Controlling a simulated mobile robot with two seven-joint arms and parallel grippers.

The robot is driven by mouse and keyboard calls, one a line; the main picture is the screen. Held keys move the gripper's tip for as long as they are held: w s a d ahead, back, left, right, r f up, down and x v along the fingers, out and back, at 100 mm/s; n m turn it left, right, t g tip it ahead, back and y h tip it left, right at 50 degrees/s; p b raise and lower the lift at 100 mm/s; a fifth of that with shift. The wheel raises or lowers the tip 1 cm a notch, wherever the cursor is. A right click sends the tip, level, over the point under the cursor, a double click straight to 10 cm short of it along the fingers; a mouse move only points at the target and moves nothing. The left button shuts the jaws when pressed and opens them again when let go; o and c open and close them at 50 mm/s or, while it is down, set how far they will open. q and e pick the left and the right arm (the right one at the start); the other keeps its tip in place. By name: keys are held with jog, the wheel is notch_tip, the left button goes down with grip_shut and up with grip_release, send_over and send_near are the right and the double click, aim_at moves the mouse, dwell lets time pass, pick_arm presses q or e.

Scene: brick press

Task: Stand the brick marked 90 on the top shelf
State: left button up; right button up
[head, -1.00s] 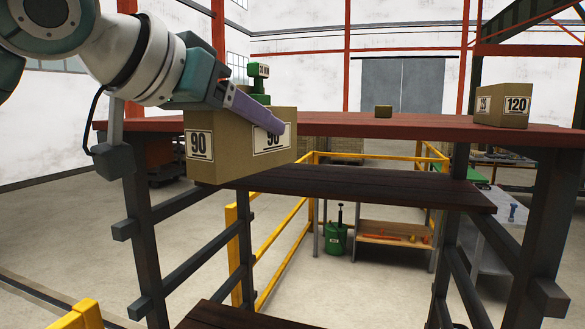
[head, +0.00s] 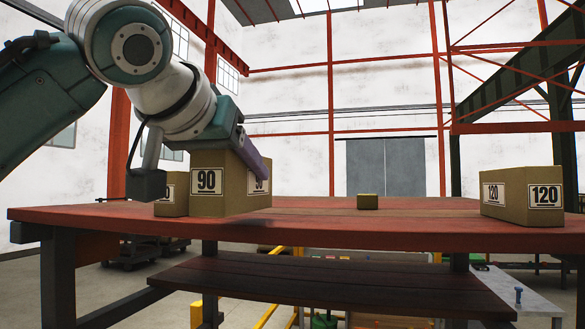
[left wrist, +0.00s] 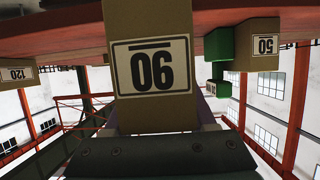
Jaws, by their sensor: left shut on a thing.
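The cardboard-brown brick marked 90 (head: 208,191) is upright in my left gripper (head: 252,160), whose purple finger lies along its upper side. In the head view its bottom overlaps the left part of the red top shelf (head: 330,230); I cannot tell whether it touches the boards. In the left wrist view its 90 label (left wrist: 152,66) is upside down, and the brick reaches in front of the red shelf (left wrist: 70,38). The left gripper is shut on this brick; its far finger is mostly hidden. My right gripper is not in view.
A brick (head: 170,200) stands close behind the held one at left; the left wrist view shows a brick marked 50 (left wrist: 263,48) beside a green object (left wrist: 218,48). A small brick (head: 367,202) sits mid-shelf, and one marked 120 (head: 520,195) at right. Between them the boards are clear.

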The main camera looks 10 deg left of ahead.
pick_arm(q)
jog(key=shift+s, duration=0.1)
jog(key=shift+r, duration=0.1)
jog(key=shift+w+r+p, duration=0.1)
jog(key=shift+w+p, duration=0.35)
jog(key=w+p, duration=0.3)
jog(key=w, duration=0.5)
jog(key=shift+d, duration=0.2)
jog(key=shift+r+x, duration=0.15)
jog(key=shift+x, duration=0.6)
jog(key=shift+r+x, duration=0.15)
jog(key=shift+x, duration=0.65)
jog(key=shift+w, duration=0.1)
jog(key=shift+f, duration=0.75)
